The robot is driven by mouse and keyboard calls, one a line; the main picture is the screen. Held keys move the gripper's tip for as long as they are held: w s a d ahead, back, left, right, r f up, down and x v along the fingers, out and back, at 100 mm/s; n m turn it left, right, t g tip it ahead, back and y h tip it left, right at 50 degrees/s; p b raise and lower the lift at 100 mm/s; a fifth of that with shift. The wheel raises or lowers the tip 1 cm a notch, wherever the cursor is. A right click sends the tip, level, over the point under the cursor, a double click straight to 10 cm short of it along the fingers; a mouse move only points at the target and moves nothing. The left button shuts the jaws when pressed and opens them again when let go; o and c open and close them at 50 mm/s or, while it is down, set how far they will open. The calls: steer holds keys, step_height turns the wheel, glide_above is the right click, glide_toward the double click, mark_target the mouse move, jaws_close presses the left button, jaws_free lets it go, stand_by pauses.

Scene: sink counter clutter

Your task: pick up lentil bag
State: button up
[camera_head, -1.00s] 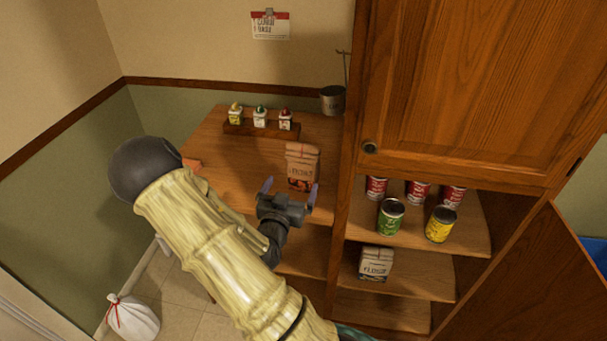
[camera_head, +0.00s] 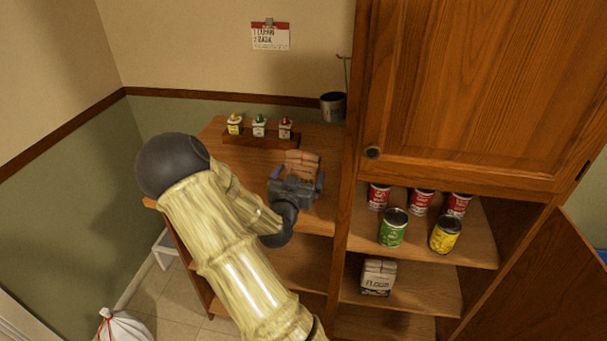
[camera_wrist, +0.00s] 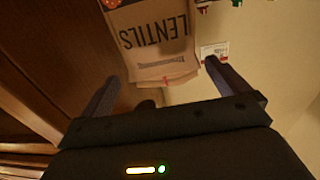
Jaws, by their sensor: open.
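The lentil bag (camera_head: 302,159) is a brown paper bag standing on the wooden counter in the head view. My gripper (camera_head: 298,174) is right in front of it and hides its lower part. In the wrist view the bag (camera_wrist: 158,38) shows its "LENTILS" lettering upside down and lies ahead of my gripper (camera_wrist: 163,75), mostly between the two finger lines. The fingers are spread apart and nothing is gripped. I cannot tell whether the fingertips reach past the bag's near face.
A wooden rack (camera_head: 260,140) with several small bottles stands behind the bag. A metal pot (camera_head: 333,106) is at the back right. The cabinet side (camera_head: 350,200) rises close to the right; cans and a flour bag (camera_head: 378,277) sit on its shelves.

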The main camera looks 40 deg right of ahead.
mark_target(303, 163)
steer(key=shift+w+d, duration=0.3)
steer(key=shift+d, duration=0.05)
steer(key=shift+w+d+r, duration=0.1)
steer(key=shift+w+d, duration=0.1)
steer(key=shift+d, duration=0.05)
steer(key=p+x, duration=0.1)
steer(key=x, duration=0.2)
steer(key=shift+w+d+p, duration=0.15)
steer(key=shift+w+p, duration=0.1)
steer(key=shift+p, duration=0.15)
steer(key=shift+w+d, duration=0.3)
steer(key=shift+d, duration=0.15)
steer(key=shift+a, duration=0.1)
steer(key=shift+s+a, duration=0.1)
